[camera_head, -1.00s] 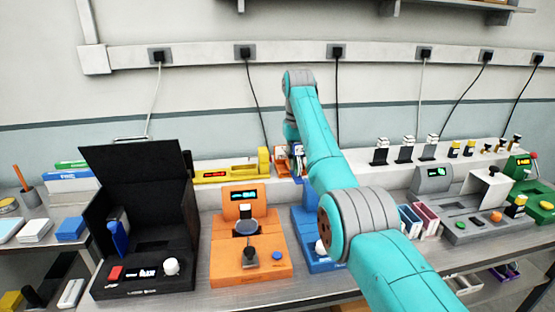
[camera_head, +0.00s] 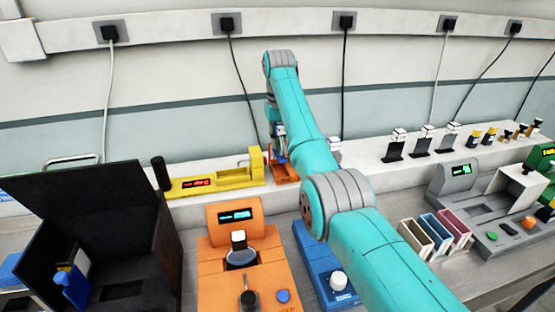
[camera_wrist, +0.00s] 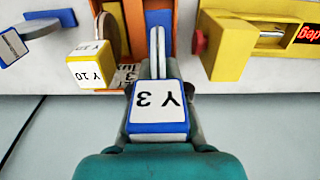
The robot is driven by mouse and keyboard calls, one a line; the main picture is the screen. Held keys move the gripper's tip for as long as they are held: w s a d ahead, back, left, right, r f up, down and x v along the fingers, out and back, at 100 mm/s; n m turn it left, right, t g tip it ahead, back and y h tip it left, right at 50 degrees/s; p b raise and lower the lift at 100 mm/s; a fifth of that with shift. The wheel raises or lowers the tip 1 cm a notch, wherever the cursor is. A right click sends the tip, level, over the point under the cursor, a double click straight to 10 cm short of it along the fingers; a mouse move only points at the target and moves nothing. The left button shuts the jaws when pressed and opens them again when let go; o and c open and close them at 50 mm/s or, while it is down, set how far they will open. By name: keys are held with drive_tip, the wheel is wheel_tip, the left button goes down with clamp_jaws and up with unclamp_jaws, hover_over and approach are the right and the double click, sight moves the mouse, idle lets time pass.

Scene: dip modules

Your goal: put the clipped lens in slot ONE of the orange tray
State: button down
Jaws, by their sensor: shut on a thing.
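My gripper (camera_wrist: 157,78) is shut on the clip of a lens, a blue-edged white block marked Y 3 (camera_wrist: 158,100). The lens (camera_wrist: 157,42) shows edge-on just beyond the block, over or in the orange tray (camera_wrist: 186,22); I cannot tell whether it is seated in a slot. A yellow clip marked Y 10 (camera_wrist: 88,68) with a tan lens stands at the tray, left of mine. The tray's slot labels are mostly covered. In the head view the orange tray (camera_head: 285,172) sits on the back ledge, with my gripper (camera_head: 278,140) close above it, partly hidden.
A yellow device (camera_head: 215,182) stands just left of the tray, close to my gripper. A blue lens with a clip (camera_wrist: 45,24) lies on the other side. An orange machine (camera_head: 234,215) and an open black box (camera_head: 95,215) are in front.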

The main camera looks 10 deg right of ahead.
sight(278, 152)
drive_tip(key=shift+f, duration=3.1)
drive_tip(key=shift+f, duration=0.1)
drive_tip(key=c, duration=1.2)
unclamp_jaws()
wheel_tip(278, 152, up, 12)
drive_tip(key=shift+r, duration=0.1)
